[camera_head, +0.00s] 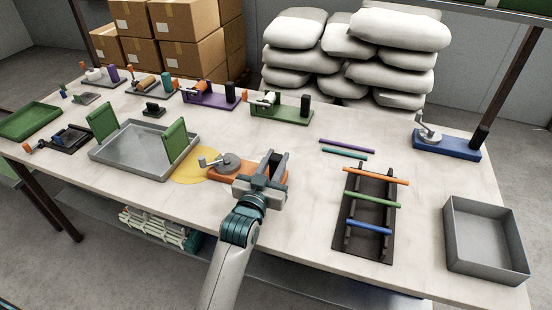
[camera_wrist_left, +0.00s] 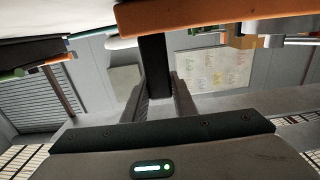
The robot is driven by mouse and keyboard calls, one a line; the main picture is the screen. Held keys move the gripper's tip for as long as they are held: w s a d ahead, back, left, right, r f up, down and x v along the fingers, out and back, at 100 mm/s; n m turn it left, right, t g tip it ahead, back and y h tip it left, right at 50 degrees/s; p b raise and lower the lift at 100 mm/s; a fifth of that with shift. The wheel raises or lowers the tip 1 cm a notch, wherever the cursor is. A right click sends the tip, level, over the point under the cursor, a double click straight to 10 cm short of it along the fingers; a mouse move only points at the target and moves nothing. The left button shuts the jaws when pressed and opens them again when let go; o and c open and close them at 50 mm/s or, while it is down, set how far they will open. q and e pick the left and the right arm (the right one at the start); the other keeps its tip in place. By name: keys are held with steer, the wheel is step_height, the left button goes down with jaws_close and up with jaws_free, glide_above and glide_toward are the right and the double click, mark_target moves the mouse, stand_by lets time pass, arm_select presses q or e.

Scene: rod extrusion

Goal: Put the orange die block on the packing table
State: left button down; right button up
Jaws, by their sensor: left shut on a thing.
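The orange die block (camera_head: 219,173) has a long orange base, a round grey piece with a crank handle, and a dark post. It is at the front middle of the pale table (camera_head: 300,212), beside and partly over a yellow disc (camera_head: 188,166). My left gripper (camera_head: 271,168) is shut on its dark post, at the right end of the base. In the left wrist view the dark post (camera_wrist_left: 155,62) runs between the two fingers (camera_wrist_left: 158,98), with the orange base (camera_wrist_left: 215,14) at the top. I cannot tell whether the base touches the table. My right gripper is out of view.
A grey tray (camera_head: 128,165) with green end plates stands left. A dark rack (camera_head: 376,247) with coloured rods and a grey bin (camera_head: 485,271) stand right. A blue die block (camera_head: 447,148) is at the far right. Purple (camera_head: 209,101) and green (camera_head: 283,113) ones stand behind.

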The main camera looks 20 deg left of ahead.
arm_select(q)
steer(key=c, duration=1.4)
jaws_free()
steer(key=shift+c, duration=0.2)
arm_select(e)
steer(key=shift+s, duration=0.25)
arm_select(q)
steer(key=shift+r, duration=0.1)
steer(key=shift+r, duration=0.2)
steer(key=s+b, duration=0.1)
steer(key=s, duration=1.1)
steer(key=shift+a+r, duration=0.2)
steer(key=shift+r, duration=0.1)
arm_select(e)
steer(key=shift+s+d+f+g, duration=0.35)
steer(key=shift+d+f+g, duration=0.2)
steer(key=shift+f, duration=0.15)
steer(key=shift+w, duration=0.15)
